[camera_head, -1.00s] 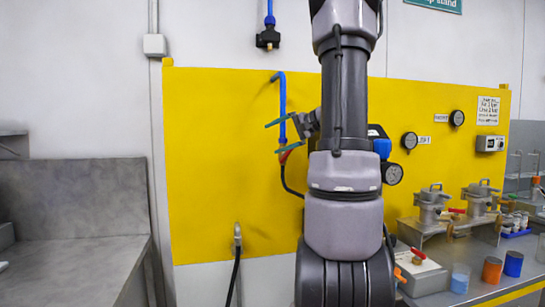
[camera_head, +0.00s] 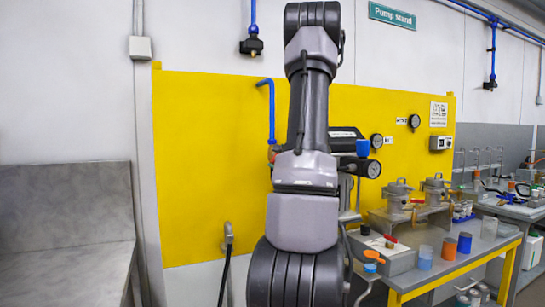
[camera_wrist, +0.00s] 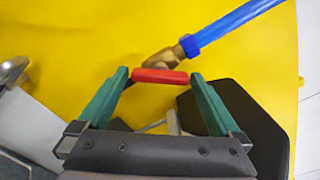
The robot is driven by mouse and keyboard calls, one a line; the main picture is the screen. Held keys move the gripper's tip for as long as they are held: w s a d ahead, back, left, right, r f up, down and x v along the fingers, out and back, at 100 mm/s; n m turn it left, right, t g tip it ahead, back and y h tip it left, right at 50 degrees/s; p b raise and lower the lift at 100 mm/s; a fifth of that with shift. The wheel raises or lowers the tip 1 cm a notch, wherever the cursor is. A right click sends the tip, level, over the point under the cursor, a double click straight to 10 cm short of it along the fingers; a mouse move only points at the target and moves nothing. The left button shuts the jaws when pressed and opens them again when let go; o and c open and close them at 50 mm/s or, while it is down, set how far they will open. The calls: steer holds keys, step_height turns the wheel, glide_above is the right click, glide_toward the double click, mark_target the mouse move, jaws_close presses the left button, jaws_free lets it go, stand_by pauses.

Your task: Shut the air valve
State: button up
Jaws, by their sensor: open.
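The air valve is a brass body (camera_wrist: 163,60) at the end of a blue pipe (camera_wrist: 235,24), with a red lever handle (camera_wrist: 160,76), in the wrist view. The handle lies crosswise, its ends close to the green fingertips of my gripper (camera_wrist: 159,79). The fingers are open, one on each side of the handle; I cannot tell whether they touch it. In the head view the blue pipe (camera_head: 271,112) runs down the yellow panel.
The yellow panel (camera_head: 210,170) is close behind the valve. Gauges (camera_head: 369,168) are mounted right of my arm. A bench (camera_head: 470,262) with metal pots and coloured cups stands at the right. A grey counter (camera_head: 65,205) is at the left. A hose (camera_head: 227,250) hangs low on the panel.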

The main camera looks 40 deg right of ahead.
mark_target(273, 154)
steer(key=x, duration=0.5)
steer(key=shift+w, duration=0.1)
steer(key=c, duration=1.1)
steer(key=shift+o, duration=0.2)
steer(key=m, duration=0.4)
steer(key=shift+m, duration=0.3)
steer(key=m, duration=0.5)
steer(key=shift+m, duration=0.4)
